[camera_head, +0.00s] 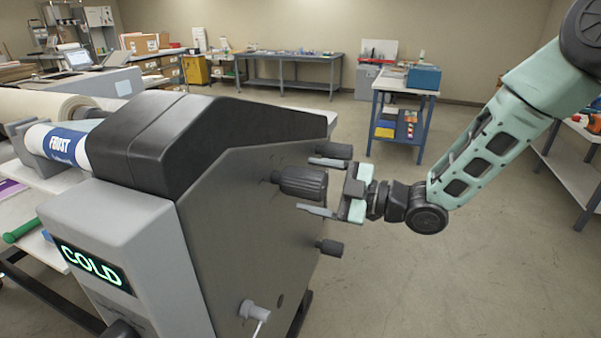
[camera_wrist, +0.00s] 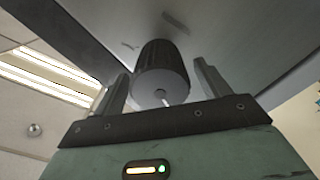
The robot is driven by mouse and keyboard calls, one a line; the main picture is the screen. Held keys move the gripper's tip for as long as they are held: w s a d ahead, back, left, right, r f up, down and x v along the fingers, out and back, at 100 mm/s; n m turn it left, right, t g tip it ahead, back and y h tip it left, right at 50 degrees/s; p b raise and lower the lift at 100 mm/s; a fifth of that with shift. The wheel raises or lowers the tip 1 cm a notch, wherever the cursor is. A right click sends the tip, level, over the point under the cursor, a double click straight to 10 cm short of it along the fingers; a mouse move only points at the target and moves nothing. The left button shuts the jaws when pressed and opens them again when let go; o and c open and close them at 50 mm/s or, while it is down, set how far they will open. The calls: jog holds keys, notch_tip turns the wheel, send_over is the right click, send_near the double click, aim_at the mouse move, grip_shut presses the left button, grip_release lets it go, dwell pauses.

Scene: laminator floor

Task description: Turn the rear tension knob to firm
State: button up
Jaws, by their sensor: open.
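A large dark ribbed knob (camera_head: 302,184) sticks out from the side panel of the grey laminator (camera_head: 235,200). Another dark knob (camera_head: 336,151) sits behind it, and a smaller one (camera_head: 330,247) lower down. No label shows which is the rear tension knob. My gripper (camera_head: 304,184) is open, with one finger above and one below the large knob in the head view. In the wrist view, a ribbed knob (camera_wrist: 162,72) lies between the fingers of my gripper (camera_wrist: 161,80), with visible gaps. A pale mark shows on its end face. Its setting is not readable.
A lit "COLD" display (camera_head: 92,266) is on the laminator's front. A small pale lever (camera_head: 255,312) sticks out low on the side panel. A blue side table (camera_head: 405,85) stands behind. The floor right of the laminator is clear.

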aim_at(301, 183)
jog(key=shift+p+x, duration=0.45)
jog(key=shift+x, duration=1.3)
jog(key=c, duration=1)
jog(key=shift+o, duration=0.2)
jog(key=shift+m, duration=0.3)
jog(key=shift+f+m+b, duration=0.1)
jog(key=shift+m+b, duration=0.4)
jog(key=shift+b, duration=0.05)
jog(key=m+b, duration=0.1)
jog(key=m, duration=0.8)
jog(key=shift+p, duration=0.3)
jog(key=shift+m, duration=0.5)
